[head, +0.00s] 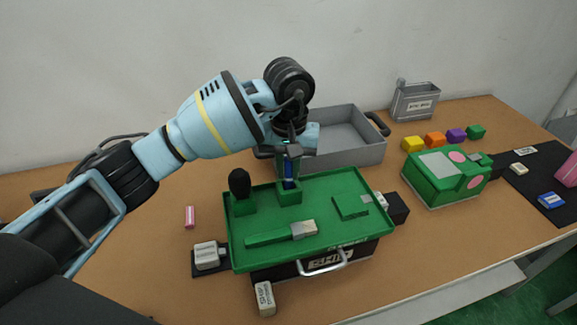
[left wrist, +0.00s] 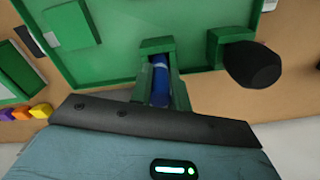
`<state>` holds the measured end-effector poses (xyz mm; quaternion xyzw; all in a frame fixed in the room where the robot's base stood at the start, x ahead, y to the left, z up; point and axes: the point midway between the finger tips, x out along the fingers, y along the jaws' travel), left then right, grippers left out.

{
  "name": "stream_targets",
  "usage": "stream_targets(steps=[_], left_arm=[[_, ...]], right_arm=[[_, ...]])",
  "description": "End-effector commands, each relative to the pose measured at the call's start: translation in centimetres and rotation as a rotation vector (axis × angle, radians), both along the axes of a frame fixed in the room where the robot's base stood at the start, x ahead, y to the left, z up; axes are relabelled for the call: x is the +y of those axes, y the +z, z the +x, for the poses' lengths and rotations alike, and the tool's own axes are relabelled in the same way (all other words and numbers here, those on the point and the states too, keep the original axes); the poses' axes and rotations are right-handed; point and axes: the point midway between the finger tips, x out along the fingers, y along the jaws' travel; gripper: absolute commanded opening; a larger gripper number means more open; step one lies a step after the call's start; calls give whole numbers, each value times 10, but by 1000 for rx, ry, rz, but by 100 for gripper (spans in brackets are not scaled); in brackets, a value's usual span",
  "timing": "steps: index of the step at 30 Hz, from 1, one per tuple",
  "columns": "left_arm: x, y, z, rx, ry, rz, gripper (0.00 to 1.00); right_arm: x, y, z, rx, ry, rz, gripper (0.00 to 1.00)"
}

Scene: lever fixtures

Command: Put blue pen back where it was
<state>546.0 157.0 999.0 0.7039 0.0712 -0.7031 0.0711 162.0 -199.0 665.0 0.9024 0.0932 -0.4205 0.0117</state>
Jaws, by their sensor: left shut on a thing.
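The blue pen (head: 290,176) stands upright at a small green square holder (head: 288,197) near the back of the green tray (head: 335,215). My left gripper (head: 291,160) comes down over it from above and is shut on the pen's upper part. In the left wrist view the blue pen (left wrist: 160,82) shows between the fingers, with its end at the green holder (left wrist: 156,46). How deep the pen sits in the holder is hidden. My right gripper is not in view.
A black knob on a green base (head: 240,188) stands left of the holder. A grey bin (head: 345,140) is close behind the tray. Colored blocks (head: 434,139) and a green box (head: 440,178) lie to the right. The front left of the table is mostly clear.

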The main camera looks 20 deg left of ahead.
Motion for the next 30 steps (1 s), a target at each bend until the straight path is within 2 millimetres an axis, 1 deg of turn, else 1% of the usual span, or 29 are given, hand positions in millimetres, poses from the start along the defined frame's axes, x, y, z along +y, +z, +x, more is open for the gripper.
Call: stream_targets(steps=[5, 6, 10, 19, 21, 23, 26, 30], left_arm=[[0, -5, 0, 2, 0, 0, 0], [0, -4, 0, 1, 0, 0, 22], [0, -3, 0, 1, 0, 0, 39], [0, -2, 0, 0, 0, 0, 40], [0, 3, 0, -1, 0, -1, 40], [0, 7, 1, -2, 0, -1, 40], [0, 21, 1, -3, 0, 0, 40], [0, 49, 1, -4, 0, 0, 40]], right_arm=[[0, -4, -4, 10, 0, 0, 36], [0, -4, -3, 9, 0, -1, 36], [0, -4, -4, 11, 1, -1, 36], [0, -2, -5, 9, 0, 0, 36], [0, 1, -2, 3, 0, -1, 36], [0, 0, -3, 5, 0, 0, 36], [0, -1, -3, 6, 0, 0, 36], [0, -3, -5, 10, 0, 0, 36]])
